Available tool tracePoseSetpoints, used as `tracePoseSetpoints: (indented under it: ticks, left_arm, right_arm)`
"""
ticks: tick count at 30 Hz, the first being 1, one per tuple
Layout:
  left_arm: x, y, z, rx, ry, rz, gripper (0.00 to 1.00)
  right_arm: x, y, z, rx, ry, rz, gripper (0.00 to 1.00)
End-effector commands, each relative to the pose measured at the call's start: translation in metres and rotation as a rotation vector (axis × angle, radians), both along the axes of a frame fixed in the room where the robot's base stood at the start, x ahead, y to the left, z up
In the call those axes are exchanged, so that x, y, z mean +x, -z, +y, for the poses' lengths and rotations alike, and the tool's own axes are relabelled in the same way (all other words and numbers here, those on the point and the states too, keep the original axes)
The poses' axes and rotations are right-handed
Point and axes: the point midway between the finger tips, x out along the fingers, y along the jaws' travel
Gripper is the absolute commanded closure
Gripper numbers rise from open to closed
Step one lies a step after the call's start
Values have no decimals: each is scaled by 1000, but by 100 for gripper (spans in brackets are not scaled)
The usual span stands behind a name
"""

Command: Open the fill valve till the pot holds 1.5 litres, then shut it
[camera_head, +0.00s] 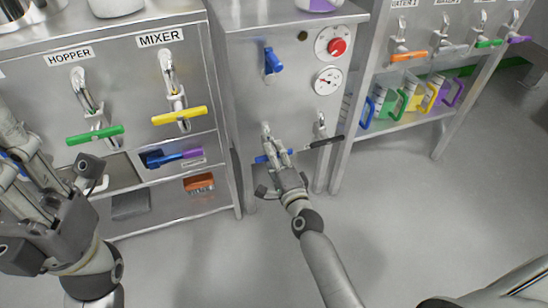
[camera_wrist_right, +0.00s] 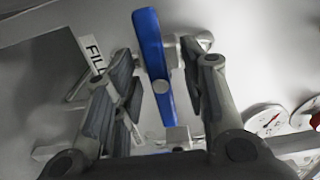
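The fill valve's blue lever (camera_head: 262,158) is on the front of the steel cabinet, low in the middle of the head view. My right gripper (camera_head: 278,150) is at this lever. In the right wrist view the lever (camera_wrist_right: 153,65) stands between my right gripper's two spread fingers (camera_wrist_right: 160,80), beside a partly hidden FILL label (camera_wrist_right: 92,52). A gap shows on the left side of the lever; I cannot tell whether the right finger touches it. My left gripper (camera_head: 22,165) is at the left edge, fingers apart and apparently empty. I cannot make out the pot.
A black-handled valve (camera_head: 326,142) is just right of my right gripper. Above are another blue lever (camera_head: 273,61), a red knob (camera_head: 337,46) and a gauge (camera_head: 328,80). Green (camera_head: 95,135) and yellow (camera_head: 180,115) levers are at left. Coloured jugs (camera_head: 412,95) stand on the right shelf.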

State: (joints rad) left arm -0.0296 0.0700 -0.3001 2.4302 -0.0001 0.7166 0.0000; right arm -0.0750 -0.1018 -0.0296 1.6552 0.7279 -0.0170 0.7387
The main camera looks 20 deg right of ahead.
Motion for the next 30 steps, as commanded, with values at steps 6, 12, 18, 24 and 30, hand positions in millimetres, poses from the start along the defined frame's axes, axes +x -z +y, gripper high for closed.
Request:
tracePoseSetpoints:
  ticks: [6,12,18,24,30]
  left_arm:
    - [0,-1,0,1,0,-4,73]
    - [0,-1,0,1,0,-4,73]
    - [0,-1,0,1,0,-4,73]
    - [0,-2,0,1,0,-4,73]
    - [-1,-5,0,-3,1,-2,73]
  right_arm:
    - [2,0,0,0,0,1,61]
    - [2,0,0,0,0,1,75]
    - [2,0,0,0,0,1,100]
    - [2,0,0,-5,-1,2,100]
    - [2,-1,0,-52,-2,2,100]
